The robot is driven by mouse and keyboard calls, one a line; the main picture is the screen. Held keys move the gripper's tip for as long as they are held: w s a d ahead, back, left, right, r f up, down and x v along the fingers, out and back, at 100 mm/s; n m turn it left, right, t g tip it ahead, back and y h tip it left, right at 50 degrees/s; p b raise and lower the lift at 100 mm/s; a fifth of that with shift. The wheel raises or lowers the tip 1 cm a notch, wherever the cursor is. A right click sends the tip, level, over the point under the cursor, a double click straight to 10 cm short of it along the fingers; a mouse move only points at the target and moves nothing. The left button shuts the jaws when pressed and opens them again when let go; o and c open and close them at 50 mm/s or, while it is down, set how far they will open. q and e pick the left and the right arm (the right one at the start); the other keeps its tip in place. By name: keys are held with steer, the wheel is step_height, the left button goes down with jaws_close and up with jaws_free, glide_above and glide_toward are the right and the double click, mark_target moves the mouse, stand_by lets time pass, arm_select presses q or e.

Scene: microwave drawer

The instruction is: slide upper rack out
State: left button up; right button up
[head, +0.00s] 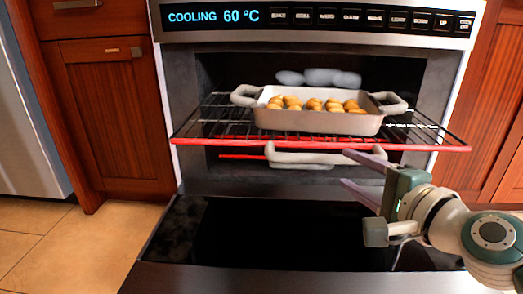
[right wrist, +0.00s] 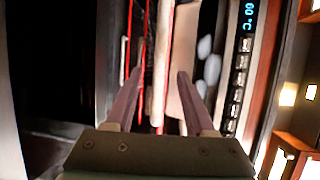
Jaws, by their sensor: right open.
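The upper rack (head: 430,147) is a dark wire grid with a red front edge, standing out past the oven opening. In the right wrist view its red edge (right wrist: 167,50) runs upright between the fingers. A pale two-handled baking dish (head: 320,119) with several golden pieces sits on it. My right gripper (head: 346,168) is open and empty, its fingertips just below the red edge, at the right end of a pale handle (head: 300,157) under the rack. Contact cannot be told. In the right wrist view my right gripper (right wrist: 155,80) also shows open. My left gripper is not in view.
A lower red rack edge (head: 235,157) shows deeper inside, beneath the upper rack. The dark oven door (head: 290,230) is folded down in front. The panel (head: 320,18) reads COOLING 60 °C. Wooden cabinets (head: 115,110) flank the oven; tiled floor (head: 110,235) is clear at left.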

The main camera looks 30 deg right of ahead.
steer(key=shift+v, duration=1.15)
